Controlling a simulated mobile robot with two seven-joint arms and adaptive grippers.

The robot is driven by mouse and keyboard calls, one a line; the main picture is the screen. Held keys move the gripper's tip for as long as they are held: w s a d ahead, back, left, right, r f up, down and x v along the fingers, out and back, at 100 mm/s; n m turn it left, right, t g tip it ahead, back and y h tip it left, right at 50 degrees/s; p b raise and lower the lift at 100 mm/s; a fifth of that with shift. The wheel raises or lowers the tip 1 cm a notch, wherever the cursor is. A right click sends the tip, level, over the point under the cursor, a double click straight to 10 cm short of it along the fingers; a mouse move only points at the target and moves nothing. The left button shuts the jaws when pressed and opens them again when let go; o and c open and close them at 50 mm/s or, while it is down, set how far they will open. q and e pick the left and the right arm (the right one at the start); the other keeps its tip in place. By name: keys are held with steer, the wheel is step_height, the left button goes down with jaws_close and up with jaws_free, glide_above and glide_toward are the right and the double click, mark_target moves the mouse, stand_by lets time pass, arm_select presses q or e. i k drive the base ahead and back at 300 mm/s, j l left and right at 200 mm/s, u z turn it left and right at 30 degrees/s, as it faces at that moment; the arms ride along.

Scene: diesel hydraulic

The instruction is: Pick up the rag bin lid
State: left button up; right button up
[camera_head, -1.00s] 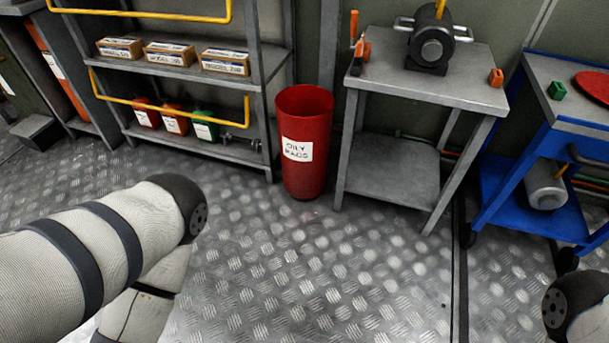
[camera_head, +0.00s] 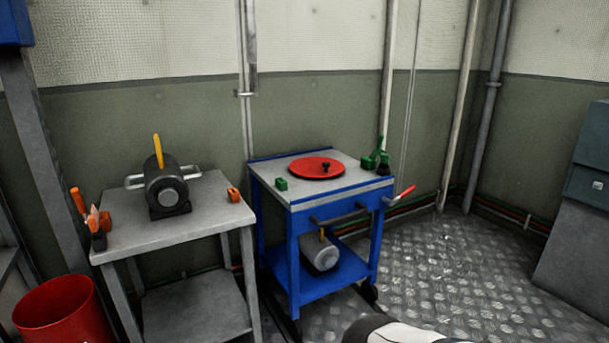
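A round red lid (camera_head: 309,169) with a small black knob lies flat on the top of the blue cart (camera_head: 349,186), right of the middle of the head view. The red rag bin (camera_head: 62,318) stands on the floor at the lower left, open at the top and cut off by the picture's edge. Part of one of my arms shows at the bottom, right of the middle. Neither of my grippers is in view. Nothing touches the lid.
A grey table (camera_head: 196,218) with a dark motor (camera_head: 167,190) stands left of the cart. A green block (camera_head: 281,184) and a green tool (camera_head: 376,162) lie beside the lid. A grey cabinet (camera_head: 577,225) stands at the far right. Metal floor (camera_head: 440,265) is clear right of the cart.

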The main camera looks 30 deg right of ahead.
mark_target(313, 166)
steer(key=i+l+z, duration=0.15)
steer(key=i+l, duration=0.15)
steer(key=l, duration=0.2)
steer(key=i+l+z, duration=0.1)
steer(key=i+l, duration=0.25)
steer(key=l, duration=0.1)
